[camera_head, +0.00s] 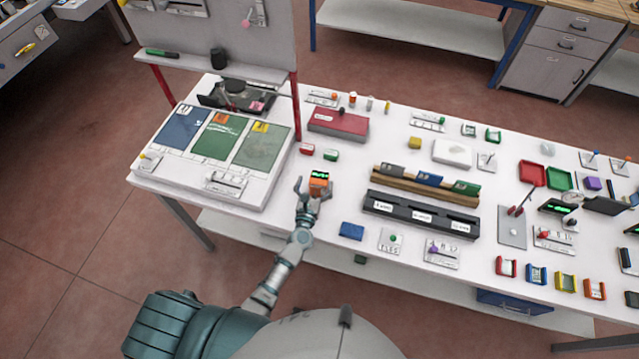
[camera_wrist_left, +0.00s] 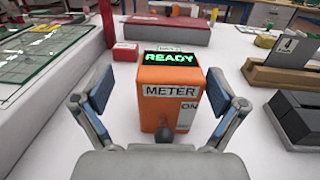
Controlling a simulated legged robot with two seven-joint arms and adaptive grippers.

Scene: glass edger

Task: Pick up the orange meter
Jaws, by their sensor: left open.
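In the left wrist view the meter (camera_wrist_left: 171,95) shows a green "READY" display and a "METER" label. My left gripper (camera_head: 313,190) is open, with one finger on each side of the meter. In the left wrist view the gripper (camera_wrist_left: 162,95) shows gaps between its fingers and the meter's sides. The near lower part of the meter is partly hidden by the gripper's palm. My right gripper is not in view.
Small red (camera_head: 307,149) and green (camera_head: 331,155) blocks stand behind the meter. A board with several panels (camera_head: 205,190) is to the left. A black slotted rack (camera_head: 420,217) is to the right, and a blue block (camera_head: 351,231) lies nearer the front edge.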

